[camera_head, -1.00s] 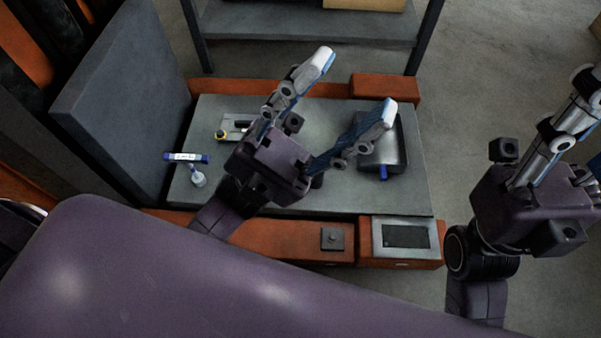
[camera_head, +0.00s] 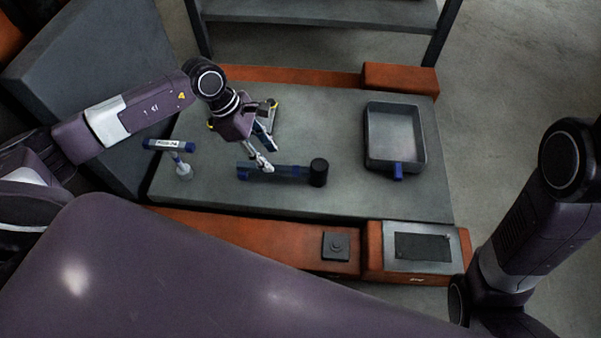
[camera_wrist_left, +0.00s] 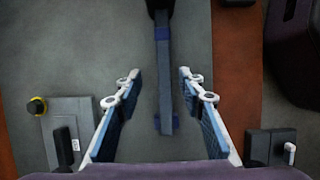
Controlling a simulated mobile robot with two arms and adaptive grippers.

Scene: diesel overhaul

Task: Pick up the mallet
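The mallet (camera_head: 290,171) lies on the grey work table (camera_head: 330,125), its dark cylindrical head at the right and its blue handle pointing left. In the left wrist view the mallet handle (camera_wrist_left: 164,75) runs down the middle of the picture, with the dark head partly cut off at the top edge. My left gripper (camera_head: 264,160) is above the handle near its left half. In the left wrist view the left gripper (camera_wrist_left: 159,77) is open, its two fingers on either side of the handle with gaps. The gripper appears empty. My right gripper is out of view.
A grey tray (camera_head: 395,135) with a blue handle is at the right. A blue-and-white T-shaped tool (camera_head: 170,145) stands at the left. A yellow-tipped device (camera_head: 270,106) is partly behind my left gripper. A panel (camera_head: 423,247) and a small box (camera_head: 336,245) are at the front edge.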

